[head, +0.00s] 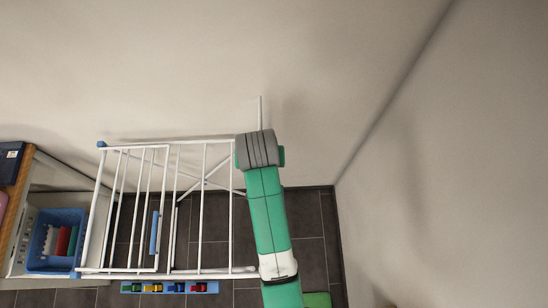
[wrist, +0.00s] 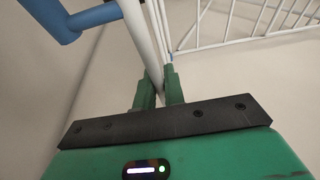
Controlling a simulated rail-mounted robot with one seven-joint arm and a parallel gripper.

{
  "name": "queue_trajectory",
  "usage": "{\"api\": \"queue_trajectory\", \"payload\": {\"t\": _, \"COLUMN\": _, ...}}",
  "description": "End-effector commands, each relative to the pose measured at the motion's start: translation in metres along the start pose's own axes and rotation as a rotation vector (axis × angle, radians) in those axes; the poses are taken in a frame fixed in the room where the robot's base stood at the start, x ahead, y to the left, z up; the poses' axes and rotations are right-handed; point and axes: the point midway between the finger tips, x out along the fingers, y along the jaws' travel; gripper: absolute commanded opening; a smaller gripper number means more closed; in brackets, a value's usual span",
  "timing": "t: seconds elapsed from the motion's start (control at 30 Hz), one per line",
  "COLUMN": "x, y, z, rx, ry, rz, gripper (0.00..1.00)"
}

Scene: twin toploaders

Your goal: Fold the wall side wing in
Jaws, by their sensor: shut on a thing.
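The white drying rack (head: 203,205) stands against the wall, with blue corner caps on its left side. In the head view, a thin white upright bar (head: 260,112) rises just beyond my arm's end; it looks like part of the wall side wing seen edge-on. In the wrist view, my gripper (wrist: 159,90) is shut on a white tube of the wall side wing (wrist: 137,32), between its green fingers. A blue corner piece (wrist: 92,17) joins the tube near the top left. In the head view my arm's end hides the fingers and their grip.
A blue basket (head: 58,262) with coloured things sits on a shelf at the left. Several small coloured items lie on a blue strip (head: 170,287) at the rack's near edge. A wall corner is at the right, with bare dark floor tiles (head: 312,225) beside my arm.

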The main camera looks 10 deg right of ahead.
Motion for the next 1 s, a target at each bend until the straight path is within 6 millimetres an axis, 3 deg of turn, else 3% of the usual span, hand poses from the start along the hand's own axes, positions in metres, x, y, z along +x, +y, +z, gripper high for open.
{"api": "queue_trajectory", "payload": {"t": 0.33, "x": -0.002, "y": -0.014, "z": -0.001, "rx": -0.003, "ry": 0.001, "rz": -0.001, "gripper": 0.00}}
{"api": "queue_trajectory", "payload": {"t": 0.8, "x": 0.006, "y": -0.070, "z": 0.002, "rx": -0.004, "ry": 0.000, "rz": -0.001, "gripper": 0.00}}
{"api": "queue_trajectory", "payload": {"t": 1.0, "x": 0.008, "y": -0.084, "z": 0.003, "rx": -0.002, "ry": 0.000, "rz": 0.000, "gripper": 0.00}}
